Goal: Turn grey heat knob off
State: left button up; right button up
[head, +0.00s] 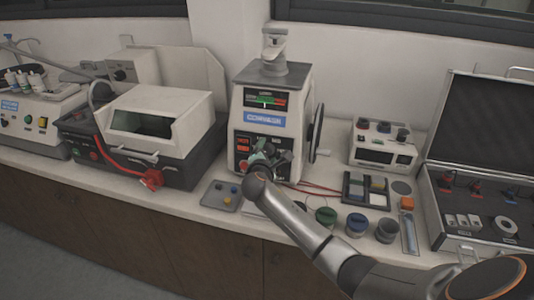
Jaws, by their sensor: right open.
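The mounting press (245,125) is a white box standing on the bench at the middle of the head view. Its front has a dark lower control panel (243,143) with red displays, a blue label and a gauge strip above. My right gripper (266,157) is in front of the lower part of this panel and is open. The gripper and wrist cover much of the panel, so I cannot make out the grey heat knob or tell whether the fingers touch it. My left gripper is not in view.
A cutting machine (155,120) with a red clamp stands left of the press. To the right are a small white instrument (383,145), a tray of coloured blocks (366,188), several round jars and an open case (470,210). A small grey tray (218,197) lies in front.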

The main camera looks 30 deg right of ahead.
jog(key=v, duration=1.2)
jog(key=shift+s, duration=0.2)
jog(key=shift+a, duration=0.15)
jog(key=s+a+f+m+g+y, duration=0.15)
jog(key=s+a+f+y, duration=0.25)
jog(key=f, duration=0.5)
jog(key=s+a+f+m+t+y, duration=0.1)
jog(key=s+a+f+m+y, duration=0.25)
jog(key=f, duration=0.55)
jog(key=s+a+f+m+y, duration=0.2)
jog(key=s+a+f+m, duration=0.1)
jog(key=s, duration=0.6)
jog(key=s+a+f+m+g+y, duration=0.1)
jog(key=s+a+f+m, duration=0.3)
jog(key=s, duration=0.5)
jog(key=shift+f+m+y, duration=0.8)
jog(key=shift+m+y, duration=0.05)
jog(key=shift+m, duration=0.25)
